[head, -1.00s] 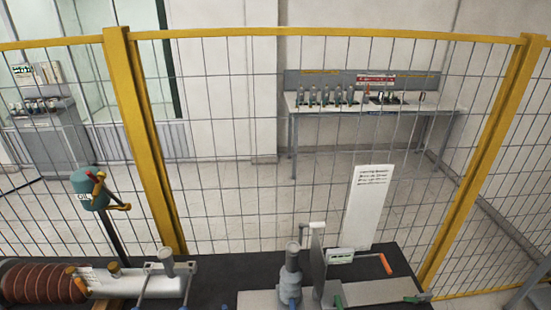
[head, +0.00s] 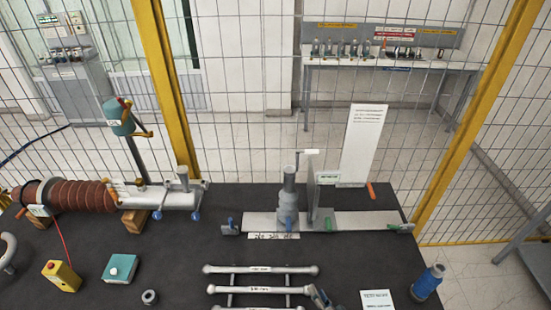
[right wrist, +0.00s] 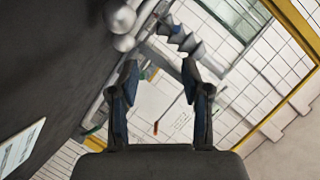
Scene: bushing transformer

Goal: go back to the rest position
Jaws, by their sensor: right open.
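My right gripper (head: 320,297) shows only in part at the bottom edge of the head view, close to the right ends of the pale rods on the rack. In the right wrist view its two dark fingers with blue pads (right wrist: 162,85) stand apart with nothing between them. Beyond them are blurred grey ribbed parts and the fence. My left gripper is not in view.
The black table carries a brown ribbed bushing (head: 85,194), a grey fixture (head: 289,205), pale rods (head: 258,269), a yellow box (head: 61,277), a teal box (head: 119,269) and a blue cylinder (head: 427,282). A yellow-framed fence (head: 165,75) stands behind.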

